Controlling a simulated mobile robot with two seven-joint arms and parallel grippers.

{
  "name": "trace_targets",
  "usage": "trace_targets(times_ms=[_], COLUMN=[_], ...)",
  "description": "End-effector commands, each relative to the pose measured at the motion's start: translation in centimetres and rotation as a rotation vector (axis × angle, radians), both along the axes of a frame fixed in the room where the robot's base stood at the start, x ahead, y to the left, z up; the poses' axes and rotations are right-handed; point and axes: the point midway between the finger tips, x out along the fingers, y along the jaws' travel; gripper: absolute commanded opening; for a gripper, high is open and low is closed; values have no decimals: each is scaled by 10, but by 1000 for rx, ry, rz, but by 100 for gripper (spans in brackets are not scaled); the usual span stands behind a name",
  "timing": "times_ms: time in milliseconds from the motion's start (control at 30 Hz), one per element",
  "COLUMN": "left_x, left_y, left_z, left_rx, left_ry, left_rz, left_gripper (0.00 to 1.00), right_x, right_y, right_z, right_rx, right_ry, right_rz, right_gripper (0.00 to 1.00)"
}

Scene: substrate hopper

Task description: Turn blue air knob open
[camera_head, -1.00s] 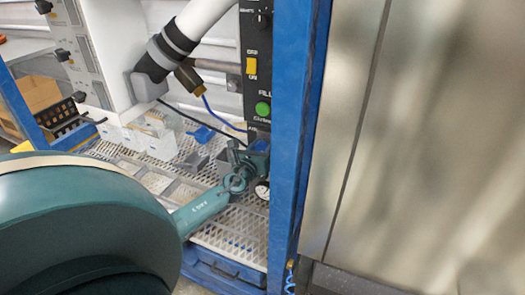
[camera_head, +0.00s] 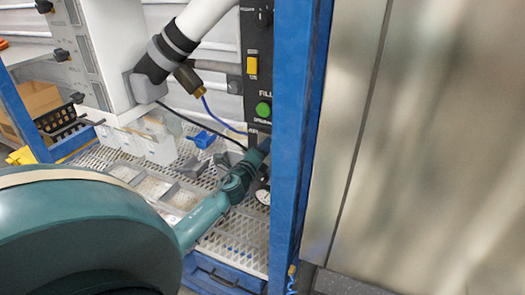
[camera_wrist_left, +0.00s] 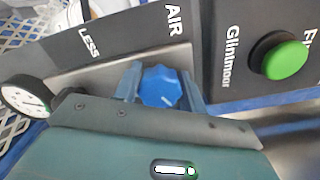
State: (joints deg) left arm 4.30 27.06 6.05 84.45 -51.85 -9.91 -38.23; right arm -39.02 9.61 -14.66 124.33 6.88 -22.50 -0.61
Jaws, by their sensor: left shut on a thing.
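The blue air knob (camera_wrist_left: 161,88) shows in the left wrist view, on a metal plate below the "AIR" label, with a "LESS" mark to its left. My left gripper (camera_wrist_left: 163,84) has one finger on each side of the knob and is shut on it. In the head view my left gripper (camera_head: 258,152) reaches the lower part of the black control panel (camera_head: 257,75), beside the blue post; the knob is hidden there by the gripper. My right gripper is not in view.
A green button (camera_wrist_left: 285,60) sits on the panel close to the gripper. A round gauge (camera_wrist_left: 25,98) is at its left. A blue post (camera_head: 298,150) stands right beside the arm. A perforated tray deck (camera_head: 235,225) with small bins lies below.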

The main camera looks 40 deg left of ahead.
Motion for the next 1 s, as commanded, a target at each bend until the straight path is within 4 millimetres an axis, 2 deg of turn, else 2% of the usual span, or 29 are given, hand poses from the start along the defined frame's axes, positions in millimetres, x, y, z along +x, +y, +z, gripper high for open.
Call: trace_targets(times_ms=[400, 1000], left_x=[0, 0], left_y=[0, 0], left_z=[-1, -1], left_rx=[-222, -268], left_ry=[-69, -84], left_rz=[0, 0], left_gripper=[18, 18], right_x=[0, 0], right_y=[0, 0], right_z=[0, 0], right_rx=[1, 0], right_ry=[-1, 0], right_rz=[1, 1], right_gripper=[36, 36])
